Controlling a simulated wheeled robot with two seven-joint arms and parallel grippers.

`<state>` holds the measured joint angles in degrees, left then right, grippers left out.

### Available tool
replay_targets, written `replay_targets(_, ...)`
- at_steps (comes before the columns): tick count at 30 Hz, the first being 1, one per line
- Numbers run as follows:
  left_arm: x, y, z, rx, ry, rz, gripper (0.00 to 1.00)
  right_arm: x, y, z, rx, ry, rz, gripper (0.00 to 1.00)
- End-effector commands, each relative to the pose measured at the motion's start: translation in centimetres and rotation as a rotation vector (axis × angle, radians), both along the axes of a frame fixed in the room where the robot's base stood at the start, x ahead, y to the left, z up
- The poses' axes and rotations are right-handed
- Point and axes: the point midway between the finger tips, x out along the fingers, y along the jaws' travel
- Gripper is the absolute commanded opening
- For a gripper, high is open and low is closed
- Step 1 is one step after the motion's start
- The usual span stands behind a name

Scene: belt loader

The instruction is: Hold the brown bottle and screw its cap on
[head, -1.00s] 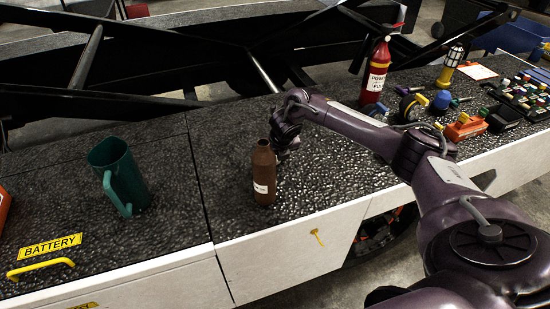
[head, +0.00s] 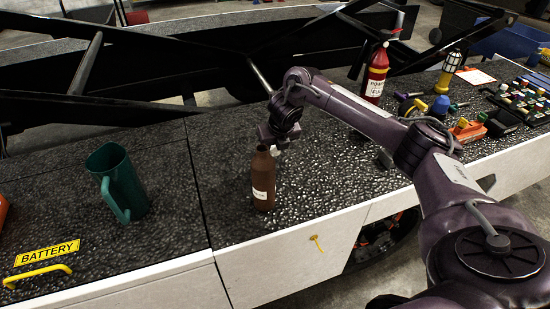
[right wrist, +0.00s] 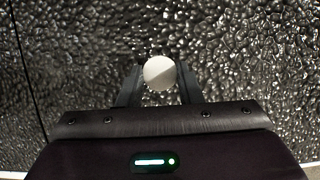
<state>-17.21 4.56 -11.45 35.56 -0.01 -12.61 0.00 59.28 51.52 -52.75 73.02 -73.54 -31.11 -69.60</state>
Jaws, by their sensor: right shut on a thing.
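The brown bottle (head: 263,185) with a white label stands upright near the counter's front edge in the head view. My right gripper (head: 274,150) is at the bottle's neck, seen just above and to the right of it. It is shut on a round white cap (right wrist: 159,73), which shows between the two fingers in the right wrist view. In the head view only a small pale bit of the cap shows beside the bottle's top. I cannot tell whether cap and bottle touch. The bottle does not show in the right wrist view. My left gripper is not in view.
A green jug (head: 125,185) stands left of the bottle. A red extinguisher-like bottle (head: 376,75), a yellow lamp (head: 448,70) and an orange item (head: 468,130) are at the right. The dark counter (head: 225,205) around the bottle is clear. Black beams cross behind it.

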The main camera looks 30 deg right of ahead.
Motion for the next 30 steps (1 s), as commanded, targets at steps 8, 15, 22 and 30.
replay_targets(8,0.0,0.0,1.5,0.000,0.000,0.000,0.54,0.1,-0.1,9.1,-0.003,-0.005,-0.001,0.11)
replay_targets(15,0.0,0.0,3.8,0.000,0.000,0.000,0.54,0.1,0.0,13.0,-0.002,-0.003,0.001,0.11)
replay_targets(22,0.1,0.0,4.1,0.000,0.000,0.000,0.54,0.0,0.0,13.8,0.000,0.000,-0.001,0.11)
replay_targets(30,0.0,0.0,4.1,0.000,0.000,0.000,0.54,0.0,0.0,13.8,0.000,0.000,-0.001,0.11)
